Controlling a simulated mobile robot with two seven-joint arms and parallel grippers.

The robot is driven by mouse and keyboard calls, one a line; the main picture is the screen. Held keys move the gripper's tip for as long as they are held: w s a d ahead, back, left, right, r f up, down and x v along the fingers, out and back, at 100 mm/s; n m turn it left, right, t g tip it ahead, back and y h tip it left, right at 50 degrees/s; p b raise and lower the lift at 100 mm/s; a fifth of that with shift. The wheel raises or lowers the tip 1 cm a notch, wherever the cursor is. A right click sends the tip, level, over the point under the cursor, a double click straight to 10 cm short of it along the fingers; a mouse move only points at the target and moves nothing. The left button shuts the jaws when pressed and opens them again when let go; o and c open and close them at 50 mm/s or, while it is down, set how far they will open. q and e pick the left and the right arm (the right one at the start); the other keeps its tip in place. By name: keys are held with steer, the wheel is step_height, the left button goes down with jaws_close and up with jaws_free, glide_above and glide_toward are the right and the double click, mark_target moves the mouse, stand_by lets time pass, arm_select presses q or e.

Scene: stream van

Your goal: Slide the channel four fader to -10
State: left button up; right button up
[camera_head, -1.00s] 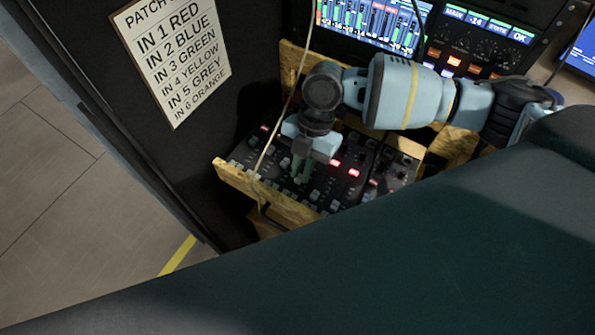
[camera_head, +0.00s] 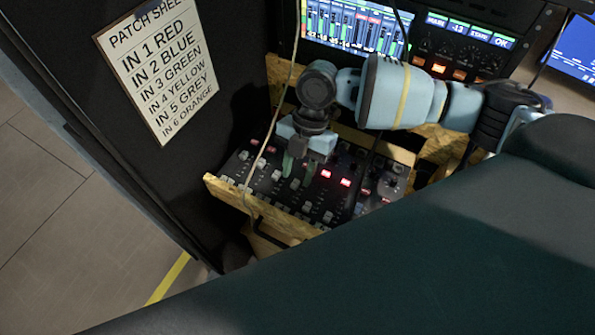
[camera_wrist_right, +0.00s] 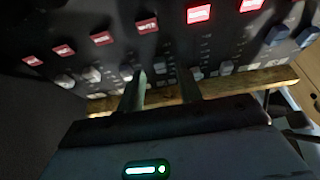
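The mixer panel (camera_head: 340,205) sits in a wooden frame, with rows of fader caps and red buttons. My right gripper (camera_head: 300,172) points down over its middle, fingers apart. That cap lies below the fourth red button (camera_wrist_right: 147,25) from the left, but I cannot read a channel number. I cannot tell whether a finger touches the cap. The scale marks are too small to read. My left gripper is not in view.
Two buttons are brightly lit, including one (camera_wrist_right: 198,14) in the wrist view. Neighbouring fader caps (camera_wrist_right: 92,74) stand close on both sides. A pale cable (camera_head: 272,130) hangs across the panel's left part. A meter screen (camera_head: 355,25) stands behind; a patch sheet (camera_head: 160,65) hangs left.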

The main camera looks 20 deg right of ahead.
mark_target(303, 174)
steer(key=v, duration=0.5)
steer(key=shift+d+r, duration=0.1)
steer(key=shift+r, duration=0.1)
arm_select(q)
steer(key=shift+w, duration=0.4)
arm_select(e)
steer(key=shift+w+d+r, duration=0.15)
steer(key=shift+r, duration=0.4)
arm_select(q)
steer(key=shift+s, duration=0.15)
